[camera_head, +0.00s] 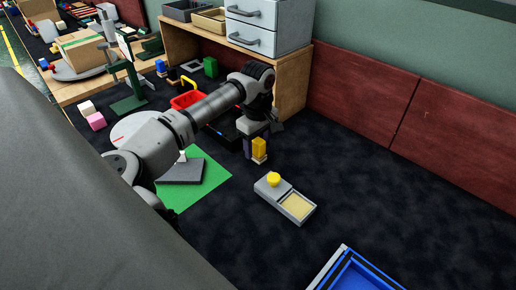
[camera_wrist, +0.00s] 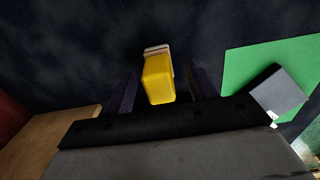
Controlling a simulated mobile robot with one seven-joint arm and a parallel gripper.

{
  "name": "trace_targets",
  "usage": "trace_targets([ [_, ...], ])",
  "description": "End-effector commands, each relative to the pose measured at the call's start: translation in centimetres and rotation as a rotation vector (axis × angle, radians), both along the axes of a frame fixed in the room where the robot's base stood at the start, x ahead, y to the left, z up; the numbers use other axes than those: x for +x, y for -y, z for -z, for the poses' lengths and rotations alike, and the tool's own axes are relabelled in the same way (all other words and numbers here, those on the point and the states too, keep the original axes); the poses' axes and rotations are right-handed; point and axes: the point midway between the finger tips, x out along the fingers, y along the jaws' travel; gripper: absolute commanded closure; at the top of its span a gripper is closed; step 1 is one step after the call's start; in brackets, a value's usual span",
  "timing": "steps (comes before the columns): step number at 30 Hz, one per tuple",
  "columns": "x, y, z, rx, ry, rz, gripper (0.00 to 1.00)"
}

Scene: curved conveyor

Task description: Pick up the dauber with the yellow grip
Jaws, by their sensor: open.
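The dauber with the yellow grip (camera_head: 259,146) stands upright on the dark surface, its pale base at the bottom. In the wrist view its yellow grip (camera_wrist: 158,82) shows between the two dark purple fingers, with the pale end beyond it. My gripper (camera_wrist: 162,72) is open around the dauber, with a visible gap on each side of the grip. In the head view my gripper (camera_head: 256,138) reaches down at the dauber, one finger just left of it; the other finger is mostly hidden.
A grey tray with a yellow knob and a pale yellow pad (camera_head: 297,206) lies in front of the dauber. A green sheet (camera_head: 212,184) with a dark grey block (camera_head: 182,172) is to the left. A blue tray (camera_head: 358,272) is at the bottom right. A wooden shelf (camera_head: 293,92) stands behind.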

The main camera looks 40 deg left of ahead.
Motion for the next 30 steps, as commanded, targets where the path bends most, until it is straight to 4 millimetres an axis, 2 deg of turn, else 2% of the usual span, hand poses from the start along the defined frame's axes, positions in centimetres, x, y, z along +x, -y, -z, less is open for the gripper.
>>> trace_targets([
  [3,0.0,0.1,1.21,-0.001,-0.001,0.001,0.44],
  [9,0.02,0.06,1.36,0.0,0.0,0.001,0.44],
  [21,0.04,0.06,1.3,0.0,0.0,0.001,0.92],
  [30,0.05,0.04,1.0,0.001,0.0,0.001,0.93],
])
